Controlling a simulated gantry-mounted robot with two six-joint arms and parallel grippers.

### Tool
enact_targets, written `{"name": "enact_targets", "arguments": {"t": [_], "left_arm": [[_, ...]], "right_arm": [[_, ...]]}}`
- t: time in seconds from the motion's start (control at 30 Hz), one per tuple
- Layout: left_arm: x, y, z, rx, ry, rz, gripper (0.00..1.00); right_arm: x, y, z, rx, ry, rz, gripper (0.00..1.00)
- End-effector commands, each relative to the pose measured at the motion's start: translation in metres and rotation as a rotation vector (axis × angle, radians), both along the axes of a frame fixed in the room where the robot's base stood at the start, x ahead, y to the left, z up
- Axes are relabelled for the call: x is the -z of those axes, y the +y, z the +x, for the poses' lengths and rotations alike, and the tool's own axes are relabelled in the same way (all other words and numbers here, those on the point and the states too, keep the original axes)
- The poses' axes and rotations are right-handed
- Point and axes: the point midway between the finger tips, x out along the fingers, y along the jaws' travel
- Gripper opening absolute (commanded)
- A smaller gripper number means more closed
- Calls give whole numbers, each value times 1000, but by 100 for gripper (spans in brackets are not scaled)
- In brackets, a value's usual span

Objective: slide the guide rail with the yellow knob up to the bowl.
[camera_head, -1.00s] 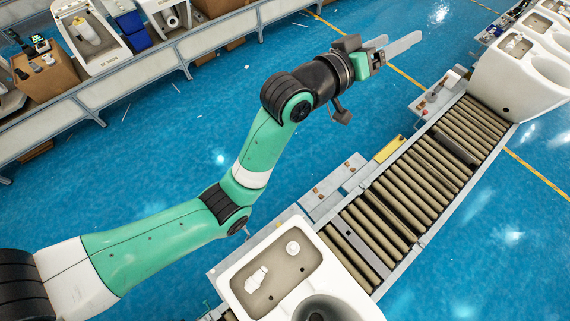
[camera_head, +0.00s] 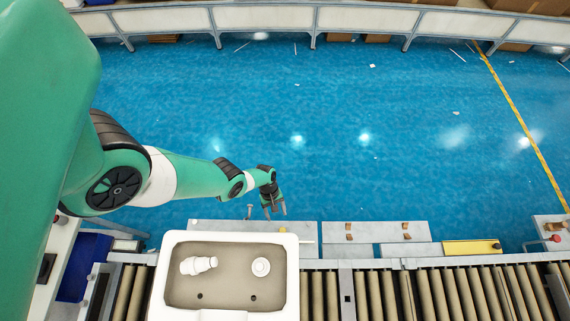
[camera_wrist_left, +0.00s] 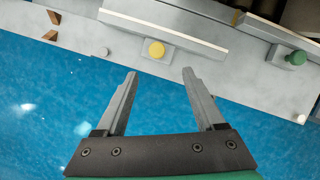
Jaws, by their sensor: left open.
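In the left wrist view, the yellow knob (camera_wrist_left: 156,49) sits on a small grey block beside a long guide rail (camera_wrist_left: 150,27) with a pale edge. My left gripper (camera_wrist_left: 158,72) is open and empty, with its fingertips a little short of the knob and to either side of it. In the head view, my left gripper (camera_head: 275,212) points down above the grey plate (camera_head: 225,227) alongside the conveyor. The white bowl piece (camera_head: 292,275) stands on the rollers just below it, with loose white parts in its recess. My right gripper is out of view.
A green knob (camera_wrist_left: 297,57) is on a second rail at the right of the wrist view. Brown brackets (camera_head: 349,228) stand on the plate to the right, near a yellow box (camera_head: 472,247). Conveyor rollers (camera_head: 375,290) run right of the bowl. Blue floor (camera_head: 330,130) lies open beyond.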

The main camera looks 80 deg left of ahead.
Motion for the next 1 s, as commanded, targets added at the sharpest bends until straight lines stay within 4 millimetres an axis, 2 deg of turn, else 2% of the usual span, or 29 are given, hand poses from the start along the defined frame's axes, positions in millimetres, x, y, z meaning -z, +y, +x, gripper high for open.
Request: {"name": "enact_targets", "arguments": {"t": [0.07, 0.17, 0.5, 0.63, 0.8, 1.0], "left_arm": [[-1, 0, 1, 1, -1, 1, 71], [7, -2, 2, 3, -2, 3, 71], [76, -27, 8, 7, -2, 4, 71], [95, -35, 11, 7, -3, 4, 71], [105, -41, 13, 5, -3, 4, 71], [104, -42, 13, 4, -3, 4, 71]], "right_arm": [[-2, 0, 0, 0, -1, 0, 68], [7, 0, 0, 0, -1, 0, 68], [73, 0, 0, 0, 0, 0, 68], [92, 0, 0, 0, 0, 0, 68], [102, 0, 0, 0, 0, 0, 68], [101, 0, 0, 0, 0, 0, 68]]}}
